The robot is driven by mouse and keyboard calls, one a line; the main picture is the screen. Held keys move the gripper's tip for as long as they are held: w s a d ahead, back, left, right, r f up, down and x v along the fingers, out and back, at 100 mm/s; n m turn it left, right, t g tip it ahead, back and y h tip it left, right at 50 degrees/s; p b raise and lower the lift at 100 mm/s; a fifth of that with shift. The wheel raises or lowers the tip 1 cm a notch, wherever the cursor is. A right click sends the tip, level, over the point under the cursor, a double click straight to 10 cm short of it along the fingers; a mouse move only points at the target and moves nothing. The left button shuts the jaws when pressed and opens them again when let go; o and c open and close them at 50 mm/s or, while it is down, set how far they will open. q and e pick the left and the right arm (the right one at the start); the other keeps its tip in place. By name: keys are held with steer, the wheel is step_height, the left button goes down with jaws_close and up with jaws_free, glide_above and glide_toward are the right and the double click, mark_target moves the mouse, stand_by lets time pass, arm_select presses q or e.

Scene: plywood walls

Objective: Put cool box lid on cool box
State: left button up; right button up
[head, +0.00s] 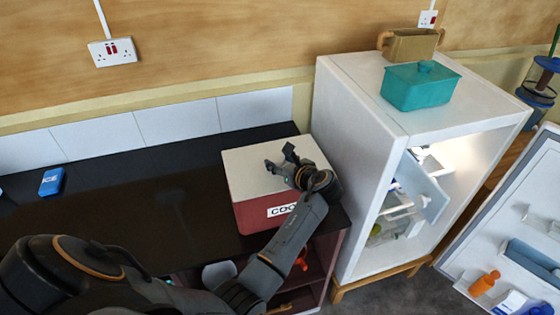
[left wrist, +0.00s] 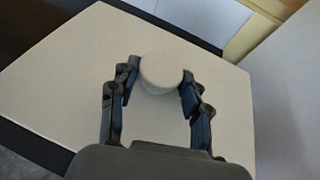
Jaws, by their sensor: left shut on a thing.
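The red cool box (head: 250,214) stands at the right end of the dark counter, its front label partly covered by my left arm. The white cool box lid (head: 245,165) lies over the top of the box and looks lined up with it. I cannot tell whether it is fully seated. In the left wrist view the lid (left wrist: 70,95) fills much of the picture, with a round pale knob (left wrist: 161,72) in its middle. My left gripper (left wrist: 158,80) has its fingers on both sides of the knob and is shut on it. My right gripper is not in view.
A white fridge (head: 350,125) stands close to the right of the box, its door (head: 505,220) open. A teal pot (head: 420,88) and a brown pot (head: 410,45) sit on top. A blue ice pack (head: 51,181) lies far left. The counter's middle (head: 150,195) is clear.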

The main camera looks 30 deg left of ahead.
arm_select(q)
steer(key=shift+f, duration=0.1)
steer(key=o, duration=1.5)
steer(key=shift+f, duration=0.15)
